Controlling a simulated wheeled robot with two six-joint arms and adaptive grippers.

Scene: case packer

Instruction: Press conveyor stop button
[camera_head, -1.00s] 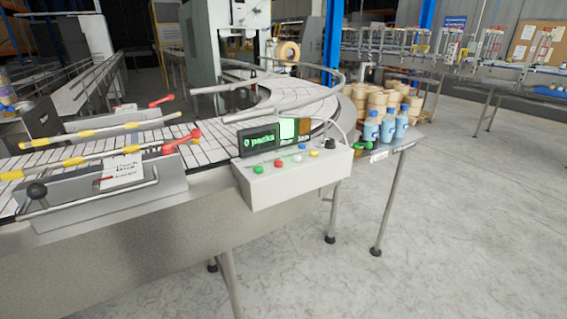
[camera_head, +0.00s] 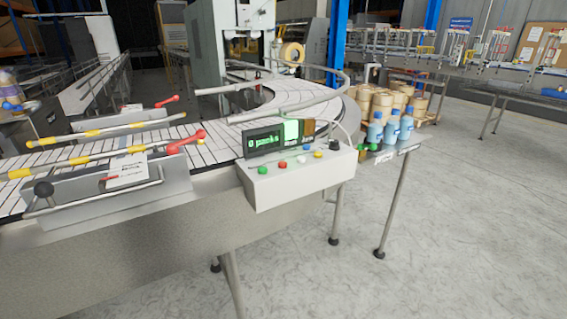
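A white control box (camera_head: 297,183) is mounted at the near edge of the conveyor (camera_head: 205,148), around the middle of the view. I cannot read any label that tells which one is the stop button. A dark display (camera_head: 263,141) with green text, apparently "0 packs", stands behind the buttons. Neither of my grippers is in view.
Guide rails with red handles (camera_head: 186,142) and a grey bracket with a black knob (camera_head: 43,189) lie left of the box. The floor (camera_head: 460,230) at the right is open.

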